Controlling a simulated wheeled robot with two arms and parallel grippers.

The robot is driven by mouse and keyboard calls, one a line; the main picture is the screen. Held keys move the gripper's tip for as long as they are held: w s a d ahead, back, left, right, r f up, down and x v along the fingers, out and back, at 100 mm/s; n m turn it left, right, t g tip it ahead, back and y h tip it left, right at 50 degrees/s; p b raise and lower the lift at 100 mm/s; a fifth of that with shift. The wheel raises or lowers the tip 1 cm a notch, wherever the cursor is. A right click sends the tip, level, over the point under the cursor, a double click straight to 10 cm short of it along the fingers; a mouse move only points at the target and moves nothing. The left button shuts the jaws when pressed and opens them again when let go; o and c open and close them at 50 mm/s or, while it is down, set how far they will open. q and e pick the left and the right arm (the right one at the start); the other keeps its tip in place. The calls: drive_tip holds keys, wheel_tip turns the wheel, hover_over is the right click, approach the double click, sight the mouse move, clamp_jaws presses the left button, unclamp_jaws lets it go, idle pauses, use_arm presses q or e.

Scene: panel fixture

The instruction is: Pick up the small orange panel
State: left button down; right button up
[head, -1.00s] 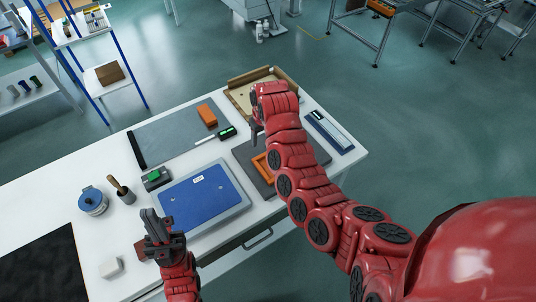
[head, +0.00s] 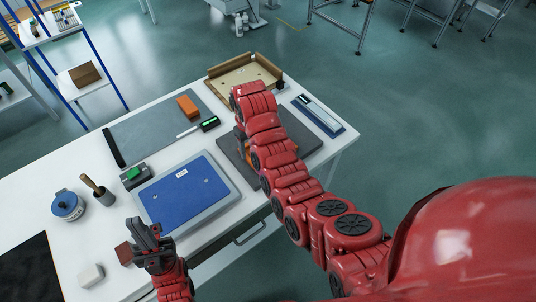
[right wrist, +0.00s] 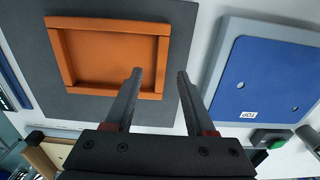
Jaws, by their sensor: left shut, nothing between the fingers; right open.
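The small orange panel (right wrist: 110,58), a shallow piece with raised edges, lies on a dark grey mat (right wrist: 50,95) in the right wrist view. In the head view my right arm covers most of it. My right gripper (right wrist: 160,75) is open, its two fingers apart with nothing between them. My left gripper (head: 145,230) is shut and empty, by the near edge of the blue panel.
The blue panel (head: 185,190) on its grey base is beside the mat. An orange block (head: 187,106), a cardboard tray (head: 215,88) and a blue-and-white case (head: 318,115) stand around. A blue-lidded jar (head: 67,205) and a white block (head: 90,275) are at left.

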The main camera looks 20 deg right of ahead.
sight(249, 158)
drive_tip(key=shift+a+f+p, duration=0.1)
drive_tip(key=shift+f+p, duration=0.05)
drive_tip(key=shift+p, duration=0.3)
drive_tip(key=f, duration=0.1)
drive_tip(key=f+p, duration=0.2)
drive_tip(key=shift+w+a+f, duration=0.15)
drive_tip(key=shift+w+f, duration=0.1)
drive_tip(key=shift+f, duration=0.7)
drive_tip(key=shift+w, duration=0.1)
clamp_jaws()
